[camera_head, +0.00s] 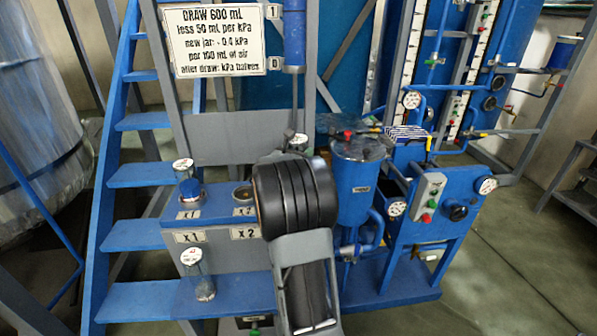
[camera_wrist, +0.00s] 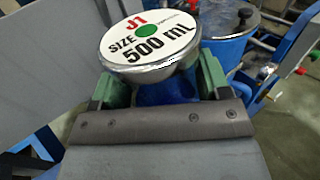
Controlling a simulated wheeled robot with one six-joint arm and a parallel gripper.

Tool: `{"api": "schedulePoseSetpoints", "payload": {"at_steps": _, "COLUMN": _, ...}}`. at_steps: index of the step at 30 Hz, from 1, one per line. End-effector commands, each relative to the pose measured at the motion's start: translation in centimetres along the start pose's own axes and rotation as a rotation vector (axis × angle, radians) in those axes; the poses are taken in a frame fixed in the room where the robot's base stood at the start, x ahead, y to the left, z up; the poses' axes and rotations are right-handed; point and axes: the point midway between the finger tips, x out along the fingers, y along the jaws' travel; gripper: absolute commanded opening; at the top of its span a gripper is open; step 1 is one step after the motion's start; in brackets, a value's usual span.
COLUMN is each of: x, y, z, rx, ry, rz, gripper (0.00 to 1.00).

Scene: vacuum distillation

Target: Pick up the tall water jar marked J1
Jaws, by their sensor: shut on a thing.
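The jar J1 (camera_wrist: 148,40) fills the upper middle of the wrist view. Its round white lid has a metal rim, a green dot and the words "J1 SIZE 500 mL". A little blue shows under the lid; most of the jar's body is hidden. My gripper (camera_wrist: 154,88) is shut on the jar, with a green finger on each side just below the lid. In the head view a pale lid (camera_head: 298,139) shows just behind my black wrist, which hides my fingers and what is below them.
A blue shelf (camera_head: 218,212) with stations X1 and X2 stands left of my arm. A white-lidded jar (camera_head: 183,167) stands at X1; another clear jar (camera_head: 198,275) stands lower. A blue vessel (camera_head: 358,185) and gauge panel (camera_head: 430,195) stand close on the right. A sign (camera_head: 213,40) hangs above.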

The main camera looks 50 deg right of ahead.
Motion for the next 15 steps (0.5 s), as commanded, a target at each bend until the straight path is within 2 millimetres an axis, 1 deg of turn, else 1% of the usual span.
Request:
{"api": "schedulePoseSetpoints", "payload": {"at_steps": 1, "x": 0.01, "y": -0.04, "z": -0.02, "rx": -0.001, "ry": 0.0, "rz": -0.001, "gripper": 0.27}}
{"api": "schedulePoseSetpoints", "payload": {"at_steps": 9, "x": 0.01, "y": -0.05, "z": -0.02, "rx": -0.001, "ry": 0.0, "rz": -0.001, "gripper": 0.01}}
{"api": "schedulePoseSetpoints", "payload": {"at_steps": 15, "x": 0.02, "y": -0.03, "z": 0.19, "rx": 0.001, "ry": -0.004, "rz": -0.001, "gripper": 0.01}}
